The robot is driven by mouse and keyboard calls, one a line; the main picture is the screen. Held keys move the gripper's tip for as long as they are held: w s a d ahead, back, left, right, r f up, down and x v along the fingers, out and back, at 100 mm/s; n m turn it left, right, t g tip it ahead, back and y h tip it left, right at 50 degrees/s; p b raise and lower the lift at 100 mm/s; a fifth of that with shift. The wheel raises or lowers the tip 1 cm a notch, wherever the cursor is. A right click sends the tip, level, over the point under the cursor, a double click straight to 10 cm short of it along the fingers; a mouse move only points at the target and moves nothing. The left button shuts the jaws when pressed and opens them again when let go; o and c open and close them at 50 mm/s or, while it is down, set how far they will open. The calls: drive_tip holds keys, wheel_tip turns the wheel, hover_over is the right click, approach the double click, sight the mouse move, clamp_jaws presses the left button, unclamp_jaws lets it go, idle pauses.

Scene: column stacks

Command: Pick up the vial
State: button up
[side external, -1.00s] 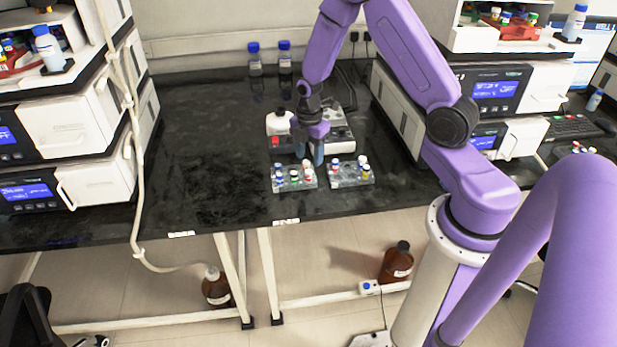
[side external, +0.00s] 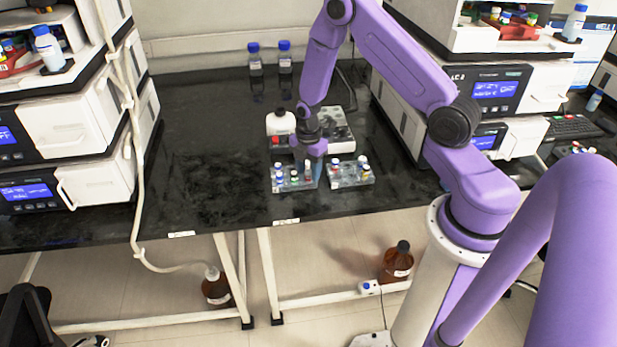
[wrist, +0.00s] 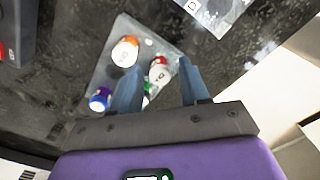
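Several small vials with coloured caps stand in a clear left rack (side external: 293,186) on the black bench. In the wrist view, a red-capped vial (wrist: 158,68) lies between my gripper's blue fingers (wrist: 159,64), and a green cap (wrist: 147,94) shows partly hidden nearer the palm. An orange-capped vial (wrist: 125,50) and a blue-purple-capped vial (wrist: 100,98) sit outside the fingers. My gripper (side external: 311,170) is low over the right part of the left rack, its fingers apart. Contact with a vial cannot be made out. The task does not say which vial it means.
A second rack (side external: 352,180) with vials stands close to the right. A white bottle (side external: 281,122) and a grey-and-white device (side external: 338,133) stand behind. Two blue-capped bottles (side external: 270,58) are at the back. The bench on the left is clear.

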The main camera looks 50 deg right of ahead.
clamp_jaws()
drive_tip(key=shift+r, duration=0.15)
